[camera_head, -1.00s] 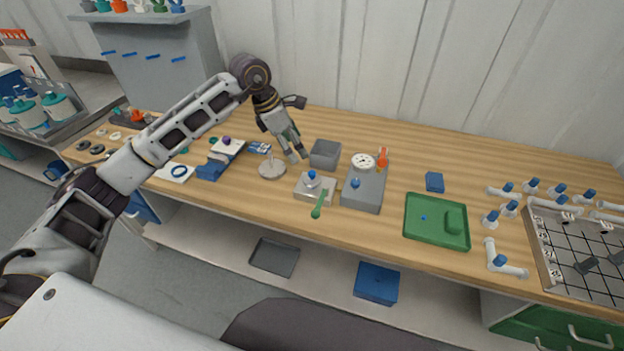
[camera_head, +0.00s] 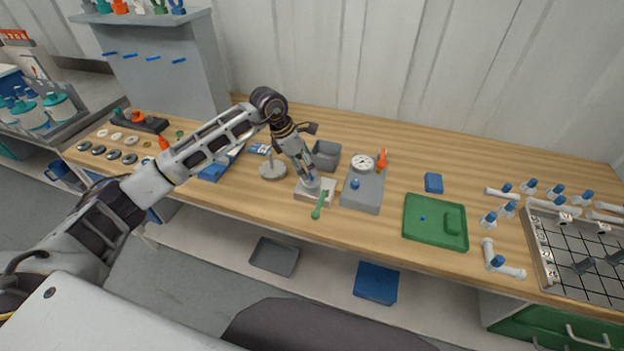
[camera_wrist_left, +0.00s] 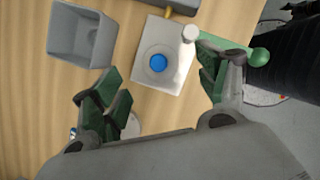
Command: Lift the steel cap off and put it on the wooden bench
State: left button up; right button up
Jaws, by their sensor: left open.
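The round steel cap with a blue knob (camera_wrist_left: 158,63) sits on a pale square block (camera_wrist_left: 172,35), seen from above in the left wrist view. In the head view my gripper mostly hides the cap, and the block (camera_head: 328,193) shows beneath it. A green-handled lever (camera_head: 319,206) is at the block's front; its green ball end also shows in the wrist view. My left gripper (camera_head: 309,183) points down over the block, its green-padded fingers (camera_wrist_left: 160,80) open and apart, with the knob between and slightly beyond the tips. The wooden bench (camera_head: 240,205) lies around the block.
A grey open box (camera_head: 326,155) stands close behind the block. A grey unit with a dial (camera_head: 363,190) stands at its right. A round steel base with a post (camera_head: 272,171) is at its left. Bare bench shows near the front edge and toward the back right.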

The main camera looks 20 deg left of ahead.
aim_at(312, 178)
pick_arm(q)
jog(key=shift+w+d+f, duration=0.1)
jog(key=shift+d+f, duration=0.05)
jog(key=shift+f, duration=0.4)
jog(key=p+x, duration=0.1)
jog(key=x, duration=0.3)
jog(key=shift+w, duration=0.15)
jog(key=shift+f, duration=0.4)
pick_arm(e)
jog(key=shift+d+r, duration=0.2)
jog(key=shift+r, duration=0.6)
jog(key=shift+a, duration=0.3)
